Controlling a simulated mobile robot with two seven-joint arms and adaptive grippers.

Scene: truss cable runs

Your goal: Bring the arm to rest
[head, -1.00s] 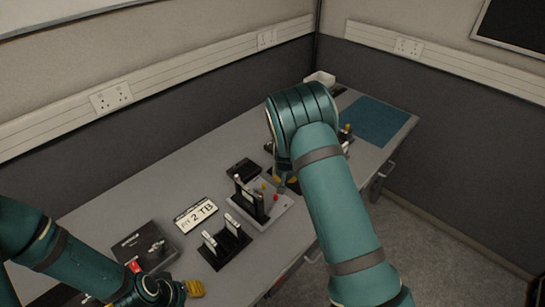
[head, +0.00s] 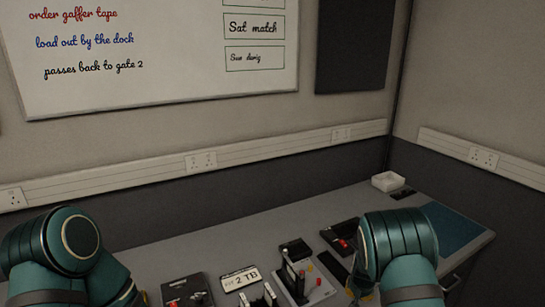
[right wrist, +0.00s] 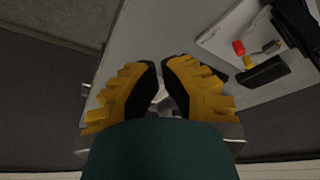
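My right arm (head: 400,245) stands at the right in the head view, over the bench's front part. It hides most of its own gripper there. In the right wrist view my right gripper (right wrist: 162,65) has two yellow fingers with black pads. A narrow gap shows between them, with nothing held in it. My left arm (head: 65,250) is folded at the lower left of the head view. Only a sliver of yellow shows at its gripper, by the bottom edge, so its fingers are hidden.
The grey bench (head: 225,240) carries a "2 TB" sign (head: 240,279), a dark box (head: 187,291), a light board with red and yellow knobs (head: 318,290), a white tray (head: 387,181) and a blue mat (head: 455,228). The bench's back strip is clear. Walls stand behind and at right.

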